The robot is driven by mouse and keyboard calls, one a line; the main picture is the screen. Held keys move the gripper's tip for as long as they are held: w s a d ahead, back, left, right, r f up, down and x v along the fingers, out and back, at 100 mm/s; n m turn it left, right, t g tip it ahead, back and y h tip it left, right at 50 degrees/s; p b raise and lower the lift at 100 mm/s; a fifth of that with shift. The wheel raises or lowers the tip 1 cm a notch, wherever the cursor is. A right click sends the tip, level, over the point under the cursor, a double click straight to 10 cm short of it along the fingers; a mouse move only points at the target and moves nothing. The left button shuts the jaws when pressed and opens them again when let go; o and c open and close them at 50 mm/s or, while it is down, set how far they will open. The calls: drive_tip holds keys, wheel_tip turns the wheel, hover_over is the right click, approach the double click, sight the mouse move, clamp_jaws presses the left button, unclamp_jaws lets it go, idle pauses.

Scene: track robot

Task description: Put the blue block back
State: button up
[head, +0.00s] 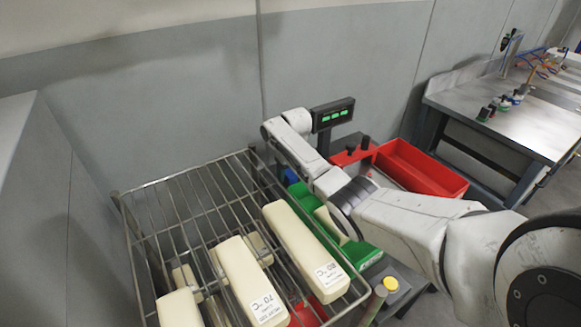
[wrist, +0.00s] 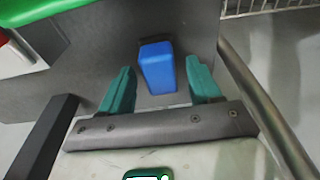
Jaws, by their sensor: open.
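The blue block (wrist: 157,68) stands in the wrist view between and slightly beyond the two teal fingertips of my gripper (wrist: 160,74). My gripper is open, with a visible gap between each finger and the block. The block is beside a dark grey surface; what it rests on is hard to tell. In the head view my arm bends down behind the wire rack (head: 187,187), and my gripper is mostly hidden there. A small blue patch (head: 291,176) shows near it, but I cannot tell whether it is the block.
Several cream blocks (head: 305,250) with temperature labels lie on the rack. A green tray (head: 361,256), a red bin (head: 422,168) and a scale display (head: 333,114) stand close to my arm. A metal workbench (head: 530,125) is at the right. A metal bar (wrist: 268,110) runs right of my gripper.

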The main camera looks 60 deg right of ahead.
sight(293, 177)
wheel_tip(293, 177, up, 12)
drive_tip(key=s+a, duration=0.1)
drive_tip(key=shift+s, duration=0.3)
